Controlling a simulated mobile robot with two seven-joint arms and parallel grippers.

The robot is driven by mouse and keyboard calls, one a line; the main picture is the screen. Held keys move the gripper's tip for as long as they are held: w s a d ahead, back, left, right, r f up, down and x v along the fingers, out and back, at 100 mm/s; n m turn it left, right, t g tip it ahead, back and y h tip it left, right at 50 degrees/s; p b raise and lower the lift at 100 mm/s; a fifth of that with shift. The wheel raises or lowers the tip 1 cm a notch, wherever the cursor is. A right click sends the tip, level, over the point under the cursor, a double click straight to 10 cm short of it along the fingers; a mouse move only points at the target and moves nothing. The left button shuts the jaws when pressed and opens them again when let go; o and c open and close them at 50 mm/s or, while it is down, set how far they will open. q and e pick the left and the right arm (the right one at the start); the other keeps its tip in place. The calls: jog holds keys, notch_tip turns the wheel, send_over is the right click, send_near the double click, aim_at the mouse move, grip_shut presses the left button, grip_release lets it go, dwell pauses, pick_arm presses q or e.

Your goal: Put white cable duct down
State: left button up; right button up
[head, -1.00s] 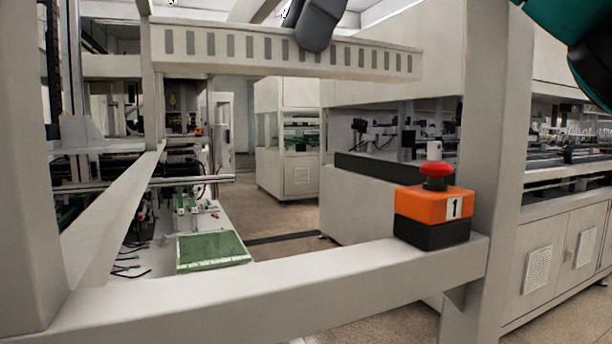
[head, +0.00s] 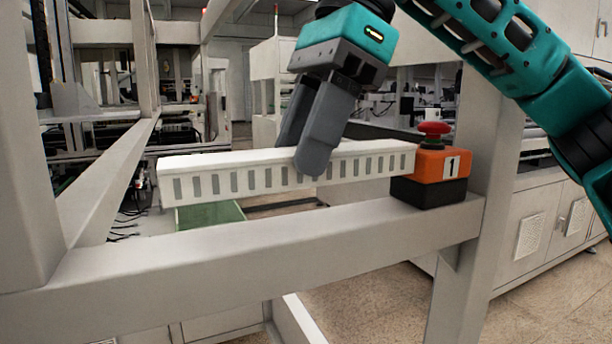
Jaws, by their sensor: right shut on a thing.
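The white cable duct (head: 225,172) is a long slotted bar in the middle of the head view. It lies nearly level, tilted slightly up to the right. My right gripper (head: 307,160) is shut on it near its middle, with the grey fingers coming down from above. The duct hangs just above and behind the front beam (head: 230,252) in the picture. Its right end reaches the orange emergency-stop box; I cannot tell whether they touch. My left gripper is not in view.
The orange box (head: 443,163) with a red button (head: 434,129) stands on the beam's right end, against an upright post. A green board (head: 209,214) lies behind the beam, partly hidden by the duct. The beam's top left of the box is clear.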

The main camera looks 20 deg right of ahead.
aim_at(306, 180)
jog(key=shift+f, duration=1.95)
jog(key=shift+f, duration=0.15)
jog(key=o, duration=1.1)
jog(key=shift+r, duration=0.3)
jog(key=v, duration=1.1)
jog(key=shift+d+r, duration=0.15)
jog(key=shift+r, duration=0.2)
